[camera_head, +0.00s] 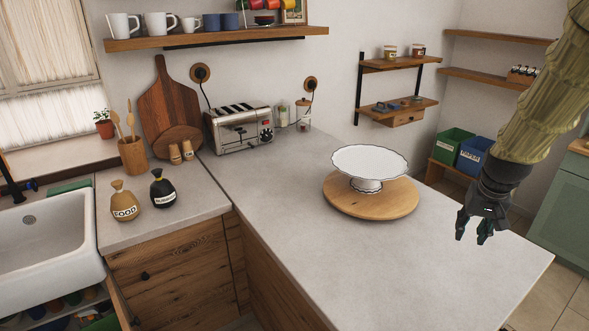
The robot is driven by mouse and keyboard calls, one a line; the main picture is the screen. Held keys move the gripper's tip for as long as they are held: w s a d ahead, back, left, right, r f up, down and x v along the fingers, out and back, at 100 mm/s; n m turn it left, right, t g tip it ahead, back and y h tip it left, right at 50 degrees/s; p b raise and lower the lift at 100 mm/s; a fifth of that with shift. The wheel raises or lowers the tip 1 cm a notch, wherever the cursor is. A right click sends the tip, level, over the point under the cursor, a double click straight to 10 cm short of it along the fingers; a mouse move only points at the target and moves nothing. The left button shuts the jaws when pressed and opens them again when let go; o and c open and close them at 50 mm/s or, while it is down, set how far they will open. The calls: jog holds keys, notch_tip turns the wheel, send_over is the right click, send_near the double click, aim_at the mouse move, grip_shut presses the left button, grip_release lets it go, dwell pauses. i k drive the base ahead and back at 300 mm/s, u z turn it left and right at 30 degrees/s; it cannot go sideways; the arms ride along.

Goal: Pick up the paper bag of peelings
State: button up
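A small tan bag (125,201) with a tied neck and a white label reading "FOOD" stands on the left counter, near the sink. It looks like the paper bag of peelings. A black tied bag (162,189) with a white label stands just to its right; the two are close together. My gripper (472,239) hangs at the right of the view, fingers pointing down and spread apart, with nothing between them. It is over the right edge of the counter, far from both bags.
A white cake stand (369,163) on a round wooden board (404,200) stands between my gripper and the bags. A toaster (239,128), utensil pot (133,156) and chopping boards line the back. The sink (45,240) is left. The front counter (400,270) is clear. Green and blue bins (474,153) sit behind my arm.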

aim_at(124, 207)
jog(key=u, duration=0.8)
jog(key=i, duration=0.9)
jog(key=u, duration=1.15)
jog(key=i, duration=0.3)
jog(key=u, duration=0.25)
